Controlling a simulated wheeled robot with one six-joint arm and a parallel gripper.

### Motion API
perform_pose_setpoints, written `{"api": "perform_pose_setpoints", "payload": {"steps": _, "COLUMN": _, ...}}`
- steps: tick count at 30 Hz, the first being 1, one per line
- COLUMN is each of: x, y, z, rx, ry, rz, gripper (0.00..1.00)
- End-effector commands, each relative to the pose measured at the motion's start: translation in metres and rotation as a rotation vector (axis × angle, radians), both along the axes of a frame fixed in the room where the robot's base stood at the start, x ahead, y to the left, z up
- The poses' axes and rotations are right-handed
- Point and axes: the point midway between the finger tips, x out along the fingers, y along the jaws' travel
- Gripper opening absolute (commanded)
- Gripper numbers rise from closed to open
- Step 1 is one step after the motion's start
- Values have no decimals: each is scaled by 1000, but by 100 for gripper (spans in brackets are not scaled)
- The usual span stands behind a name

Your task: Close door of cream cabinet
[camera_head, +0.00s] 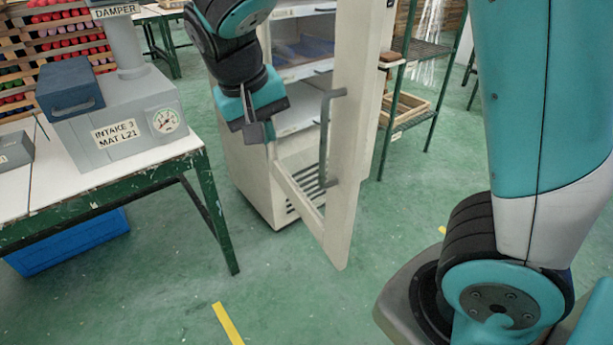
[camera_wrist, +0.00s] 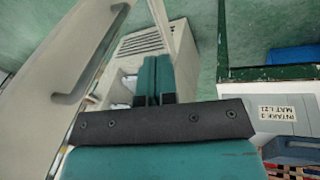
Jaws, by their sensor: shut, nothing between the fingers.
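The cream cabinet (camera_head: 250,172) stands beyond the table's right end, with shelves showing inside. Its door (camera_head: 350,150) is swung wide open toward me and carries a grey bar handle (camera_head: 325,140). In the wrist view the door (camera_wrist: 40,90) fills the left side, with its handle (camera_wrist: 95,65) near the top. My gripper (camera_head: 258,132) is shut and empty, in front of the cabinet opening and left of the door. The wrist view shows my fingers (camera_wrist: 155,80) together, pointing toward the cabinet's vented lower part (camera_wrist: 150,40). I see no contact with the door.
A green-legged table (camera_head: 100,170) with a grey intake box (camera_head: 115,120) stands at left, a blue crate (camera_head: 70,242) under it. A green shelf rack (camera_head: 420,90) stands right of the door. The floor in front is clear, with a yellow strip (camera_head: 228,323).

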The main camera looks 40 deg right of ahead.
Motion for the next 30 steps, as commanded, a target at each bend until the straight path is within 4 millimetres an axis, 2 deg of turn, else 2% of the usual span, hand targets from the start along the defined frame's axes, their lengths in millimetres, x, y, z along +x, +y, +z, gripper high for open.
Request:
{"api": "perform_pose_setpoints", "payload": {"steps": 1, "x": 16, "y": -2, "z": -22, "rx": -70, "ry": -20, "rz": -104, "gripper": 0}}
{"api": "perform_pose_setpoints", "payload": {"steps": 3, "x": 32, "y": -8, "z": -32, "rx": -158, "ry": -62, "rz": -254, "gripper": 0}}
{"api": "perform_pose_setpoints", "payload": {"steps": 6, "x": 44, "y": -11, "z": -41, "rx": -251, "ry": -117, "rz": -418, "gripper": 0}}
{"api": "perform_pose_setpoints", "payload": {"steps": 10, "x": 48, "y": -12, "z": -47, "rx": -318, "ry": -163, "rz": -541, "gripper": 0}}
{"api": "perform_pose_setpoints", "payload": {"steps": 16, "x": 49, "y": -24, "z": -60, "rx": -337, "ry": -177, "rz": -576, "gripper": 0}}
{"api": "perform_pose_setpoints", "payload": {"steps": 27, "x": 45, "y": -70, "z": -122, "rx": -337, "ry": -173, "rz": -575, "gripper": 0}}
{"api": "perform_pose_setpoints", "payload": {"steps": 29, "x": 44, "y": -77, "z": -128, "rx": -334, "ry": -174, "rz": -574, "gripper": 0}}
{"api": "perform_pose_setpoints", "payload": {"steps": 30, "x": 38, "y": -83, "z": -125, "rx": -334, "ry": -175, "rz": -574, "gripper": 0}}
